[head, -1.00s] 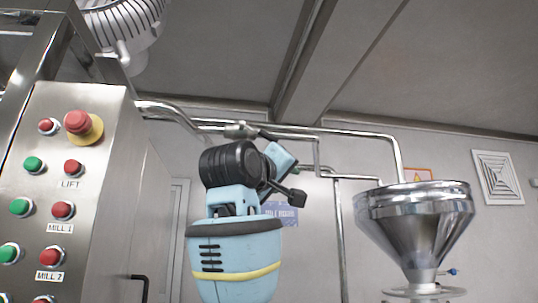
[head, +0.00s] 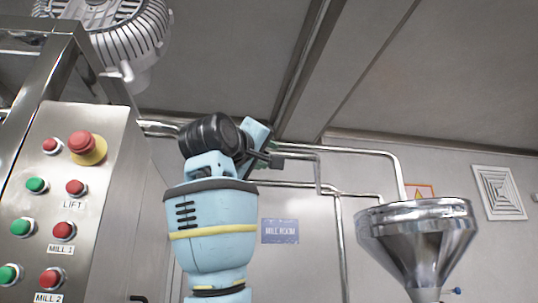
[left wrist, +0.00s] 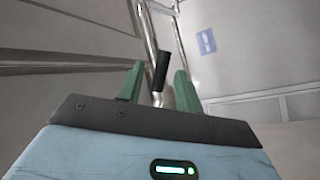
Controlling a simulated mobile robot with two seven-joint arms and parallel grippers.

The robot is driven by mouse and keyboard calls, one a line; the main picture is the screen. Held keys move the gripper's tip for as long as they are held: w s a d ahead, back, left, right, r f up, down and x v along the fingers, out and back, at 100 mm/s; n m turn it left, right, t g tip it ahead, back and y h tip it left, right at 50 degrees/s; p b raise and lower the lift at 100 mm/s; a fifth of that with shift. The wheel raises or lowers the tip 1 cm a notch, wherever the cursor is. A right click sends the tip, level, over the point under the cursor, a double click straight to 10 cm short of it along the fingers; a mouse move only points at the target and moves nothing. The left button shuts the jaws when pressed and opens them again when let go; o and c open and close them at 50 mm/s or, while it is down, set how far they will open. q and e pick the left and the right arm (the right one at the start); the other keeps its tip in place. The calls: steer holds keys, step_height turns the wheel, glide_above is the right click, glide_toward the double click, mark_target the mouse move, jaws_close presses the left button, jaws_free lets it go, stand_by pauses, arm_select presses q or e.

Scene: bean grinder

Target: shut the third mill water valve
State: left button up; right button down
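In the left wrist view, a black valve handle (left wrist: 162,70) on a metal stem shows between the two green fingers of my left gripper (left wrist: 158,82). The fingers are open, with a gap on each side of the handle. In the head view my left gripper (head: 268,147) is up at the wall pipes, partly hidden behind my own black wrist. The valve body is hidden there by my arm. I cannot tell from the frames which mill this valve serves. My right gripper is not in view.
A steel control panel (head: 68,200) with red and green buttons stands at the left. Steel pipes (head: 350,152) run along the back wall. A steel funnel (head: 415,235) stands at the right, with a small blue-handled valve (head: 452,291) below. A blue sign (head: 280,231) is on the wall.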

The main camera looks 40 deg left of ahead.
arm_select(q)
steer(key=shift+x, duration=1.45)
jaws_close()
